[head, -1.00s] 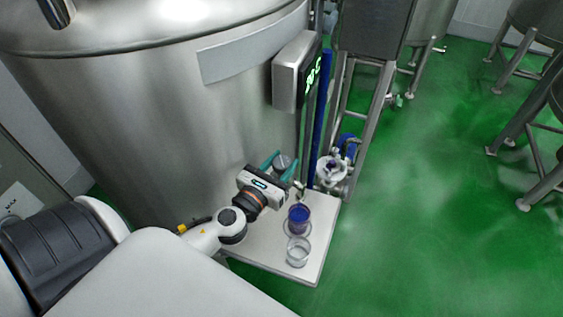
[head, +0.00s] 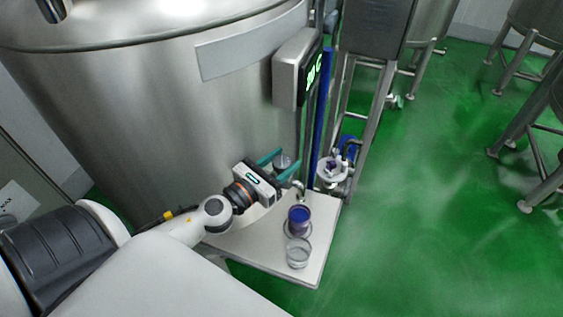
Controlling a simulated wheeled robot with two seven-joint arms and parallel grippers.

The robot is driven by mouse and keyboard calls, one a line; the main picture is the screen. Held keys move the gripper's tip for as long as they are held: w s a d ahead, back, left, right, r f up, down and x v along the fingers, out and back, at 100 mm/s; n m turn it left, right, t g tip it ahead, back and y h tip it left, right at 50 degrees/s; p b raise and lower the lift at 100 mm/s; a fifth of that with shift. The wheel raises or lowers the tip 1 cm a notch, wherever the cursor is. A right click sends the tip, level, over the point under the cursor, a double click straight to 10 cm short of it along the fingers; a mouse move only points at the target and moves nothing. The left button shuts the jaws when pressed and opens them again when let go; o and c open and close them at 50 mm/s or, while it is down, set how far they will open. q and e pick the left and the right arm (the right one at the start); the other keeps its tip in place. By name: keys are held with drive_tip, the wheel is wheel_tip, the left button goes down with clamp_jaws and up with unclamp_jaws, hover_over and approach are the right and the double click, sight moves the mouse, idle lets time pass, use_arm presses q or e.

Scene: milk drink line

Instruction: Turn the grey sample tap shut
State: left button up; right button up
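The grey sample tap knob (head: 283,161) is on the side of the big steel tank, low and near the middle of the head view. My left gripper (head: 282,162) reaches it from the lower left. Its two teal fingers are spread, one on each side of the knob; I cannot tell whether they touch it. A small curved metal spout (head: 299,186) shows just right of the fingers. A cup with dark blue-purple sides (head: 299,217) stands below the spout. My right gripper is not in view.
A clear glass (head: 298,253) stands in front of the blue cup on a white shelf (head: 258,243). The steel tank (head: 150,120) fills the left. A display box (head: 293,70) hangs above the tap. A pump (head: 332,170) and steel frame stand right; the green floor beyond is open.

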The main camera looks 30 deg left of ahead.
use_arm(q)
drive_tip(key=shift+o, duration=1.3)
drive_tip(key=shift+s+f, duration=0.1)
drive_tip(key=shift+s+f+b, duration=0.15)
drive_tip(key=shift+s+b, duration=0.15)
drive_tip(key=s+a+b, duration=0.2)
drive_tip(key=s+b, duration=0.5)
drive_tip(key=s, duration=0.4)
drive_tip(key=shift+r, duration=0.2)
